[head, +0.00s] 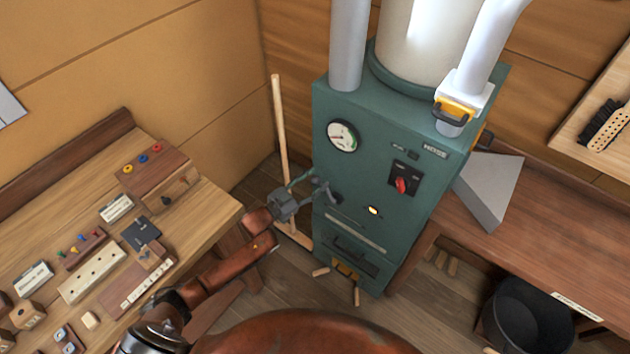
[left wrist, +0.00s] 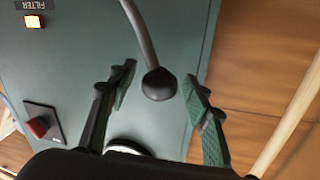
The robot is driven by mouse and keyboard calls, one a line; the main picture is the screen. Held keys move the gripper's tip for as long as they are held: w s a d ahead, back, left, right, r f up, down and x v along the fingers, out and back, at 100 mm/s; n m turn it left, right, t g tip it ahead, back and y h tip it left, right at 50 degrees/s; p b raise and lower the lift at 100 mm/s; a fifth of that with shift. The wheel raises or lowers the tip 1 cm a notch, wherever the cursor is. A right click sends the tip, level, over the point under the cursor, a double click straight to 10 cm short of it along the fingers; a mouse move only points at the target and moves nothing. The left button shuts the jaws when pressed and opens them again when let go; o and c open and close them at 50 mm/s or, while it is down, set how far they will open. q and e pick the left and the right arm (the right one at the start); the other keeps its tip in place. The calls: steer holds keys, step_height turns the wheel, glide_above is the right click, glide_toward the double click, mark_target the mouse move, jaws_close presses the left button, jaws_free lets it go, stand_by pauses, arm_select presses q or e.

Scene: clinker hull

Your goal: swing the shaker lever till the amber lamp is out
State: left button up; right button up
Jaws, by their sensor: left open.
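The green cabinet (head: 385,130) holds the amber lamp (head: 374,211), which is lit. In the left wrist view the lamp (left wrist: 33,22) glows beside the word FILTER. The shaker lever (left wrist: 138,30) is a grey rod ending in a dark round knob (left wrist: 159,84). My left gripper (head: 324,190) is open at the left side of the cabinet front. In the left wrist view its two fingers (left wrist: 160,95) stand either side of the knob, with a gap on both sides. In the head view the gripper largely hides the lever. My right gripper is not in view.
A red rotary switch (head: 402,185) and a round gauge (head: 342,136) are on the cabinet front. A wooden pole (head: 280,130) leans left of the cabinet. A workbench (head: 215,208) with small items is at left. A black bucket (head: 525,318) stands at lower right.

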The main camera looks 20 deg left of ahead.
arm_select(q)
jaws_close()
stand_by(0.4)
